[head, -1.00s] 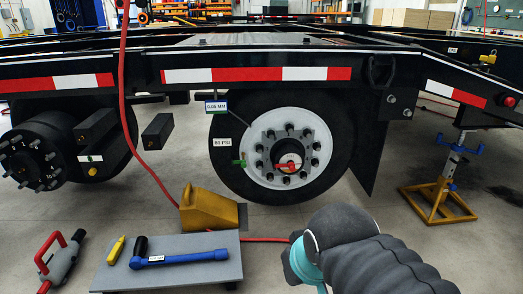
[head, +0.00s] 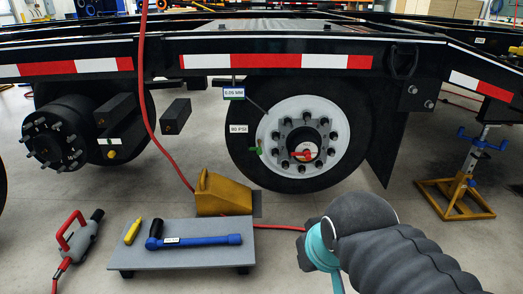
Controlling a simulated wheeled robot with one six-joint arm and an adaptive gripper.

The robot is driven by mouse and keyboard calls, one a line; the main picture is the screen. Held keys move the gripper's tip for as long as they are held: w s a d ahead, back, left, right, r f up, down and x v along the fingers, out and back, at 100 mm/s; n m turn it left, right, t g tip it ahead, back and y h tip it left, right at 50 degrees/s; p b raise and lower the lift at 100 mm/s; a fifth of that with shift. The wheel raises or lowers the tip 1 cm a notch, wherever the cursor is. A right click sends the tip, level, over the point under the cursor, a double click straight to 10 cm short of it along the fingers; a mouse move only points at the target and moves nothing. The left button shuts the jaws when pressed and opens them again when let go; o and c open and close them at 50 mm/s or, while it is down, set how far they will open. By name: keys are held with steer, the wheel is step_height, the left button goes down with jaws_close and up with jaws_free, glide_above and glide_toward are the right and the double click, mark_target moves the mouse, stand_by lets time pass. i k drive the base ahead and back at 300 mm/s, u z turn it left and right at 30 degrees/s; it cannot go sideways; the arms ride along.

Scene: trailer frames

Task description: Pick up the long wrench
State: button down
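The long wrench (head: 207,240) has a blue handle and a black socket head at its left end. It lies flat on a low grey platform (head: 190,261) in front of the trailer. My arm reaches in from the lower right, with a grey ribbed sleeve and a teal band. The arm's end is to the right of the platform, apart from the wrench. The gripper's fingers do not show.
A yellow marker-like tool (head: 132,231) lies left of the wrench. A yellow wheel chock (head: 223,192) stands behind the platform. A grey tool with a red handle (head: 80,240) is on the floor at left. A red hose (head: 148,98) hangs down. A jack stand (head: 457,195) is at right.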

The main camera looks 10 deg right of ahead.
mark_target(152, 244)
steer(key=z, duration=0.05)
steer(key=i, duration=1.1)
steer(key=u, duration=0.8)
